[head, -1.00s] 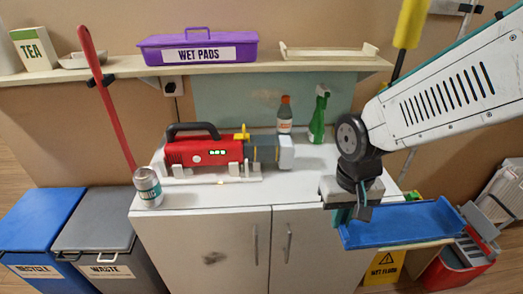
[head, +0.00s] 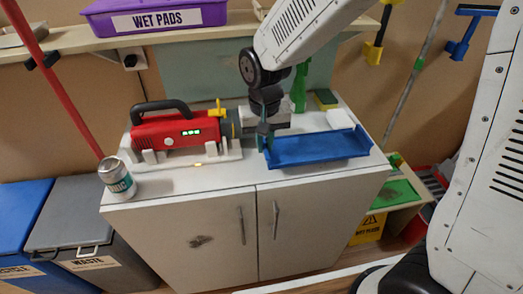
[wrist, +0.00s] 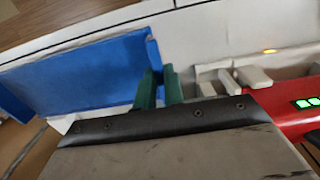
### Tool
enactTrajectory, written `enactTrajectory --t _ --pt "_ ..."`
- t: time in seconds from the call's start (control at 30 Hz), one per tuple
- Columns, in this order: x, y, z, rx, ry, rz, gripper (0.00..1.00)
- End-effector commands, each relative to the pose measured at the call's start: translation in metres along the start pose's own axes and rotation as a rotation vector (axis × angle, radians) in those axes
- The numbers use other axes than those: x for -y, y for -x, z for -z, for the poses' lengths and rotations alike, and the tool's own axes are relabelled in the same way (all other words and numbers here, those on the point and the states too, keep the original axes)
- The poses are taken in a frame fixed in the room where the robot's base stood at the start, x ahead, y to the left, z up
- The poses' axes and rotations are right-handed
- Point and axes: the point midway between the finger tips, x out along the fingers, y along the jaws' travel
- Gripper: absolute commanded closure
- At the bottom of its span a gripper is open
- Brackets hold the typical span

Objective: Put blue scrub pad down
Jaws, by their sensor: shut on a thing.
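No separate blue scrub pad stands out in these views. The blue thing in my gripper (head: 266,138) looks like a shallow tray (head: 316,149) with raised edges. My gripper is shut on the left end of the blue tray, over the right half of the white cabinet top (head: 205,177). I cannot tell whether the tray touches the top. In the wrist view the green fingertips (wrist: 159,90) pinch the end of the blue tray (wrist: 80,82). The inside of the tray looks empty.
A red machine (head: 175,130) in a white cradle stands left of my gripper. A can (head: 117,177) is at the front left corner. A green bottle (head: 301,88), a sponge (head: 326,99) and a white block (head: 340,118) stand behind the tray. A purple bin (head: 155,17) sits on the shelf.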

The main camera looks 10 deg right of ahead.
Motion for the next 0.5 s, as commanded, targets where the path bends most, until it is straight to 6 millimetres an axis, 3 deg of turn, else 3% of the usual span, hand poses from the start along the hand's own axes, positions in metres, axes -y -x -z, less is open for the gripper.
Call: enactTrajectory --t 0.17,0.4,0.5 --pt "0.006 -0.004 0.006 0.001 0.001 0.000 1.00" --pt "0.006 -0.034 0.005 0.002 0.001 -0.001 1.00" --pt "0.006 -0.036 0.006 0.000 0.001 0.000 1.00"
